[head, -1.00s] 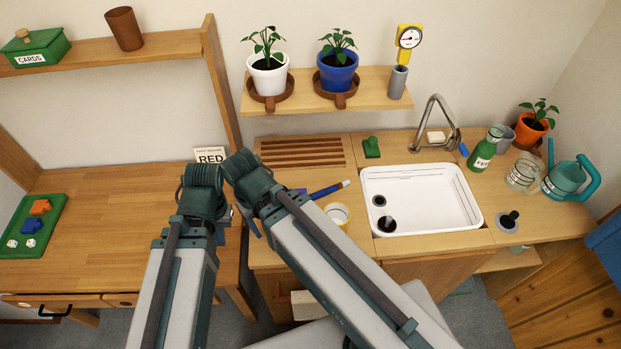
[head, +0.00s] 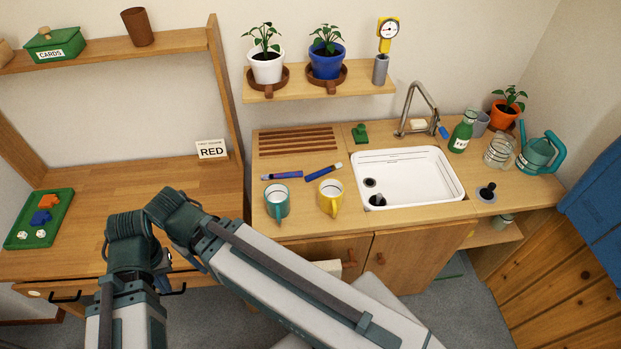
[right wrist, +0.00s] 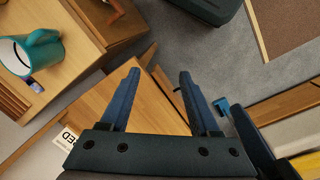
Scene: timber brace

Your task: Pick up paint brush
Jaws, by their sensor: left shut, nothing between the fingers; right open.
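Two slim blue tools lie on the counter behind the mugs in the head view: one (head: 282,175) nearly level, the other (head: 323,172) tilted with a pale tip. I cannot tell for sure which is the paint brush. My left gripper (head: 163,267) is shut and empty, low in front of the desk and mostly hidden by its arm.
A teal mug (head: 277,202) and a yellow mug (head: 331,197) stand in front of the tools. The white sink (head: 425,180) is to their right and a slatted drainer (head: 297,141) behind. The desk (head: 110,190) has free room beside the green tray (head: 38,220).

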